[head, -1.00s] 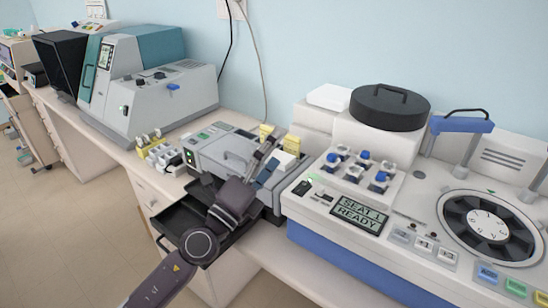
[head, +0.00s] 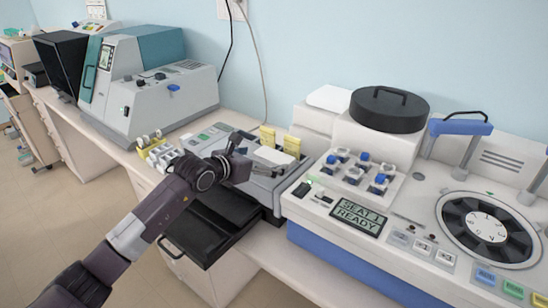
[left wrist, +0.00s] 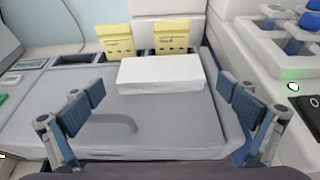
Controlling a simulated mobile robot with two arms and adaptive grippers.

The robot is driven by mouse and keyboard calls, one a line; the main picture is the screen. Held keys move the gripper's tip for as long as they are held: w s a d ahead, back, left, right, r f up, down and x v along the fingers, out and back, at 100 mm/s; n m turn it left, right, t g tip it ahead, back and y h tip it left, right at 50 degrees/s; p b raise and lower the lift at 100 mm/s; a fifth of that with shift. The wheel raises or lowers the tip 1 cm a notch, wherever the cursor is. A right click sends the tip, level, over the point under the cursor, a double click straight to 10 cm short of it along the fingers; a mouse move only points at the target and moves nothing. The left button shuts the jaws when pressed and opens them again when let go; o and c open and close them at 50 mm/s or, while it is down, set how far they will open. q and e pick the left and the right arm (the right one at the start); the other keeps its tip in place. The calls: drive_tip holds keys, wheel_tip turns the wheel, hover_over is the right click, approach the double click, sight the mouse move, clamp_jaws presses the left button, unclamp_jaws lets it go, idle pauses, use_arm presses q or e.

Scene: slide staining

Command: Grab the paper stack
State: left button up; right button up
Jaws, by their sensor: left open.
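In the head view the stack (head: 273,156) shows beside my left gripper (head: 242,155). In the left wrist view my left gripper (left wrist: 160,108) is open, its blue-grey fingers spread wide with nothing between the tips. The stack lies ahead of the fingers, apart from them, and looks narrower than their gap. My right gripper is in neither view.
Yellow holders (left wrist: 117,42) stand just behind the stack. A white device with blue-capped parts (head: 362,172) stands close on the right. A black open tray (head: 210,225) juts out below the grey machine. White pieces in a yellow rack (head: 165,155) stand at left.

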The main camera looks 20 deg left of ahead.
sight(274, 155)
use_arm(q)
drive_tip(key=shift+w+d+p, duration=0.2)
drive_tip(key=shift+w+p, duration=0.35)
drive_tip(key=p+x, duration=0.1)
drive_tip(key=x, duration=0.2)
drive_tip(key=shift+r, duration=0.15)
drive_tip(key=shift+w+d+f, duration=0.15)
drive_tip(key=shift+w+f, duration=0.15)
drive_tip(key=shift+w, duration=0.2)
drive_tip(key=c, duration=1)
